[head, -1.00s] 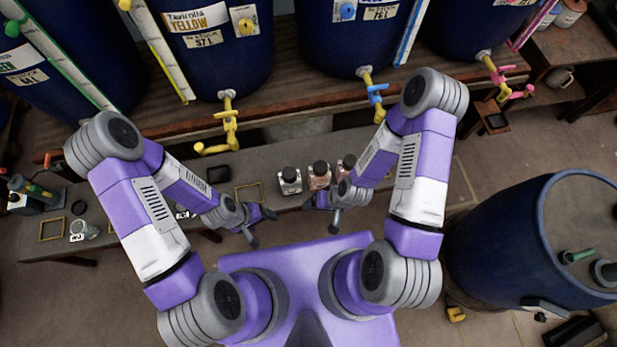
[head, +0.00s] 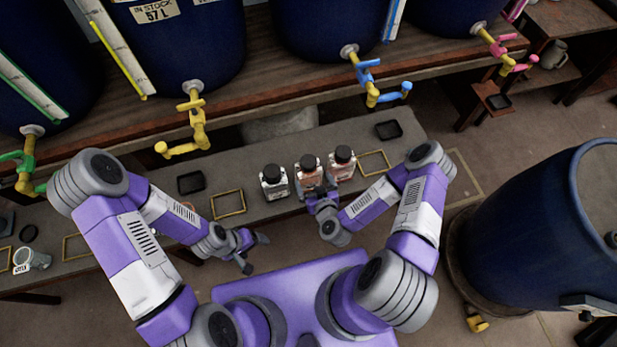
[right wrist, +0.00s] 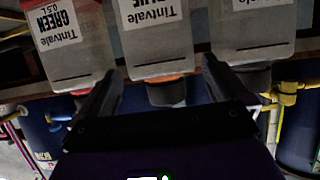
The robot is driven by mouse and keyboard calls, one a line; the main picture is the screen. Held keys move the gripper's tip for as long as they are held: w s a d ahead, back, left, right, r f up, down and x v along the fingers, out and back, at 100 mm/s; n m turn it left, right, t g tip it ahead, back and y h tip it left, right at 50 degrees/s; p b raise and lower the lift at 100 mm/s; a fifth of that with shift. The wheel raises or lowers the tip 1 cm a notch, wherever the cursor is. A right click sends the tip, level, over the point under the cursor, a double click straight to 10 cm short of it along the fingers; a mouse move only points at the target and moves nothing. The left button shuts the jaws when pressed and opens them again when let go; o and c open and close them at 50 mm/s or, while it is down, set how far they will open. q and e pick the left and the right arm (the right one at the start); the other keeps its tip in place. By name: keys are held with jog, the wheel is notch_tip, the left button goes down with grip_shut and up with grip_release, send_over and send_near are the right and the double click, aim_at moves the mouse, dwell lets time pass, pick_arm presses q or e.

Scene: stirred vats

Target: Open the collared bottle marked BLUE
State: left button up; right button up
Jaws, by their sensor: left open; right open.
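Three small bottles with black caps stand in a row on the low bench. The middle bottle (head: 308,177) reads BLUE in the right wrist view (right wrist: 160,45), where it appears upside down with an orange collar below its dark cap. My right gripper (head: 318,196) is open in front of it. In the right wrist view its fingers (right wrist: 163,72) are spread to either side of the cap, apart from it as far as I can tell. My left gripper (head: 254,252) is open and empty, left of my body and away from the bottles.
The bottle marked GREEN (right wrist: 68,40) is close beside the middle one; the other neighbour (head: 274,183) has no readable colour word. Dark trays (head: 191,183) and yellow frames (head: 228,204) lie on the bench. Vats with taps (head: 373,80) overhang behind. A blue barrel (head: 520,225) stands right.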

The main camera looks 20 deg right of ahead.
aim_at(309, 171)
jog(key=b+x, duration=0.2)
jog(key=x, duration=0.4)
jog(key=shift+w+f, duration=0.2)
jog(key=shift+w, duration=0.1)
jog(key=c, duration=0.7)
